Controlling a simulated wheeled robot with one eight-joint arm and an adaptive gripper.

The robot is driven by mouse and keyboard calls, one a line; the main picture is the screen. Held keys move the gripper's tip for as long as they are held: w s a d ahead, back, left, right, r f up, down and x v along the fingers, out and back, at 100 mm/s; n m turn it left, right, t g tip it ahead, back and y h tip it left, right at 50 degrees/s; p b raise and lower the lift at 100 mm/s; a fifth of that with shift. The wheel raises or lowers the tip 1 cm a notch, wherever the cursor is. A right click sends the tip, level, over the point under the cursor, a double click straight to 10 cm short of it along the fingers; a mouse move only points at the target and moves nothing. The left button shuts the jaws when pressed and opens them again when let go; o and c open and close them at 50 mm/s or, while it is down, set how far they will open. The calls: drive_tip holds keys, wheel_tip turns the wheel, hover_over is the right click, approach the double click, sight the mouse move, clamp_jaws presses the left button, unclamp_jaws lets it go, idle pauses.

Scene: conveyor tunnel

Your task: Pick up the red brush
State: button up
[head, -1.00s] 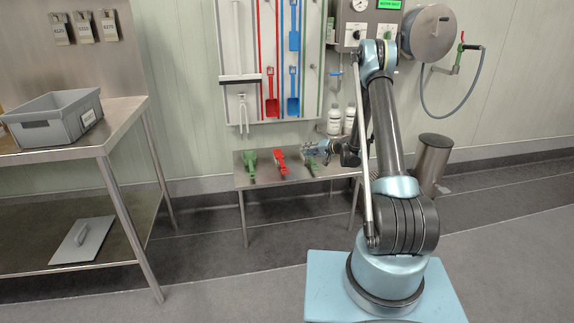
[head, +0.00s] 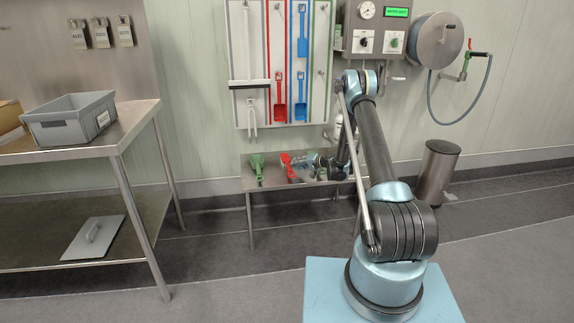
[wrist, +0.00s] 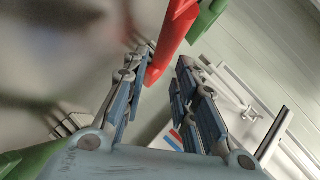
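The red brush (head: 287,162) lies on the low steel bench (head: 225,185) below the tool board, partly hidden by my gripper (head: 312,167) in the head view. In the wrist view, the red brush (wrist: 175,40) reaches in from the top, with its lower end near the gap between my fingertips. My gripper (wrist: 164,62) is open, with its fingers apart. I cannot tell whether a finger touches the brush. A green brush (head: 256,168) lies left of the red one. Green parts (wrist: 207,18) also show beside the red brush in the wrist view.
The tool board (head: 285,115) with red and blue shovels hangs behind the bench. A steel table (head: 135,130) with a grey crate (head: 62,131) stands at the left. A steel bin (head: 437,172) stands at the right. The floor in front is clear.

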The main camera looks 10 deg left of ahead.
drive_tip(key=shift+x, duration=2.95)
drive_tip(key=shift+s+a, duration=0.1)
drive_tip(key=shift+s, duration=0.05)
clamp_jaws()
